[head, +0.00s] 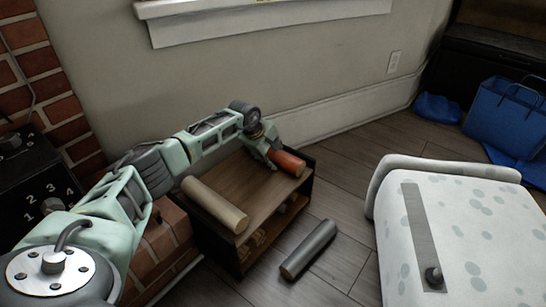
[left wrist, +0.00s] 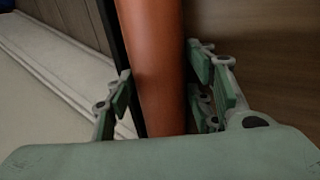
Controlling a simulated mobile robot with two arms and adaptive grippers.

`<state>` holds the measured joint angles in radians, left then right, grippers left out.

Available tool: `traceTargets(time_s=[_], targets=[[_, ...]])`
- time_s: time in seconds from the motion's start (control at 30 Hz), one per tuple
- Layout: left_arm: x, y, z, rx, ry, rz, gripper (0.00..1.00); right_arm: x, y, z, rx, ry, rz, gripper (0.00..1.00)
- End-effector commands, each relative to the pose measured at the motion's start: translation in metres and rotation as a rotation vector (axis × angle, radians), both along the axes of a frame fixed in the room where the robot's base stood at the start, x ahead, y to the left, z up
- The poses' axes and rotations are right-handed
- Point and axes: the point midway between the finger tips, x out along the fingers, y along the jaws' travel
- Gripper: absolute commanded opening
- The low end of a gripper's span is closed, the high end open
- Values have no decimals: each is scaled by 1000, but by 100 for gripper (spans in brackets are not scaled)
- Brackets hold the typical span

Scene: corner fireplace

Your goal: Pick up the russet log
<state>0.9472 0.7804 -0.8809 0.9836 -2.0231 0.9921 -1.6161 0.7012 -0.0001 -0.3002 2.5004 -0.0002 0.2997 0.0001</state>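The russet log (head: 287,163) is a short orange-brown cylinder at the far right end of the low wooden shelf's top (head: 250,187). My left gripper (head: 274,158) is down at the log, its fingers straddling it. In the left wrist view the log (left wrist: 155,60) runs between the two fingers (left wrist: 160,75), with fingertips close to both sides. I cannot tell whether they press on it or whether the log is clear of the shelf top. My right gripper is not in view.
A tan log (head: 214,204) lies at the shelf's left end. A dark grey log (head: 308,250) lies on the floor in front. A spotted white seat (head: 455,225) stands right, a blue bag (head: 500,115) behind it. The brick fireplace (head: 45,75) is left, and a wall stands behind the shelf.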

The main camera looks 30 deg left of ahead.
Motion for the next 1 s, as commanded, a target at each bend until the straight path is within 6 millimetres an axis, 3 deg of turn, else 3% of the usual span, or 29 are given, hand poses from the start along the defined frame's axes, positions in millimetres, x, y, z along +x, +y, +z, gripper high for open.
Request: traceTargets(time_s=[0.53, 0.83, 1.0], targets=[[-1, 0, -1, 0, 1, 0, 1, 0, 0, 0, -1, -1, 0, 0], [0, 0, 4, 0, -3, 0, 1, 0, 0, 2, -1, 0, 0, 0], [1, 0, 17, 0, -4, 0, 1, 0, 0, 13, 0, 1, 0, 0]])
